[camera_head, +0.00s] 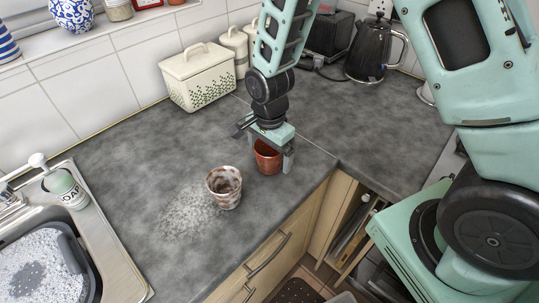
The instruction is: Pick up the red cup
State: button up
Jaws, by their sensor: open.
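The red cup (267,160) stands upright on the grey counter near its front edge. My gripper (268,158) points down over it. One finger shows at the cup's right side; the other finger is mostly hidden behind the cup or the gripper body. The jaws are open around or just beside the cup, and I cannot tell whether a finger touches it. The gripper body covers part of the cup's rim.
A brown-and-white speckled cup (224,188) stands close by on the left, with a patch of foam (190,215) beside it. A cream bread bin (198,78), canisters (235,48) and a black kettle (374,50) stand behind. The sink (112,262) is at left.

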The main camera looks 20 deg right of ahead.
jog(key=c, duration=1.2)
jog(key=shift+o, duration=0.2)
jog(key=shift+r, duration=0.15)
